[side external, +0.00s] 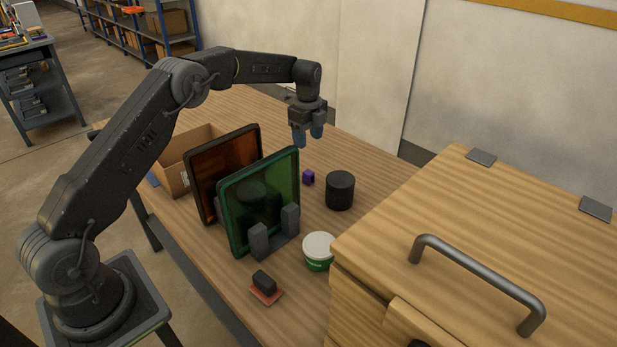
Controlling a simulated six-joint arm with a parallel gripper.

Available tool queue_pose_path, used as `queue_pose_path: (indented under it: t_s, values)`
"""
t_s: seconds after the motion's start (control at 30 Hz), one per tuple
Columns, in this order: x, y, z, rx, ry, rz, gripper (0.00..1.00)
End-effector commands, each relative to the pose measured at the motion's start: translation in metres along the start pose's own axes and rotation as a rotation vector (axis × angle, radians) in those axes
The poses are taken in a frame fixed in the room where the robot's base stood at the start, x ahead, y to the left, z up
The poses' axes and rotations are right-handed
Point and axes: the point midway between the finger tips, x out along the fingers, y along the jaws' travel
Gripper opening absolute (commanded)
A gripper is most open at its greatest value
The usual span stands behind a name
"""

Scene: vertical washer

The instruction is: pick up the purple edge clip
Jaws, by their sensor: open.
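The purple edge clip (308,178) is a small dark purple block lying on the wooden table, between the green panel and a black cylinder. My gripper (308,138) points down with two blue-tipped fingers apart, open and empty. In the picture it is above the clip, with a clear gap between the fingertips and the clip. I cannot tell from this one view how exactly it lines up with the clip.
A green framed panel (258,200) and an orange one (222,172) stand upright in grey holders left of the clip. A black cylinder (340,190) stands close at its right. A white-lidded tub (319,251), a black block (264,281) and a wooden cabinet (480,230) are nearer.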

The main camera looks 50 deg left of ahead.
Motion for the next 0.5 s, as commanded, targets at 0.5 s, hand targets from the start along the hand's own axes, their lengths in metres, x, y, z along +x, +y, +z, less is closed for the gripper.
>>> queue_pose_path:
  t_s: [0.5]
  values:
    - [0.081, 0.000, -0.001, 0.001, 0.000, 0.002, 0.57]
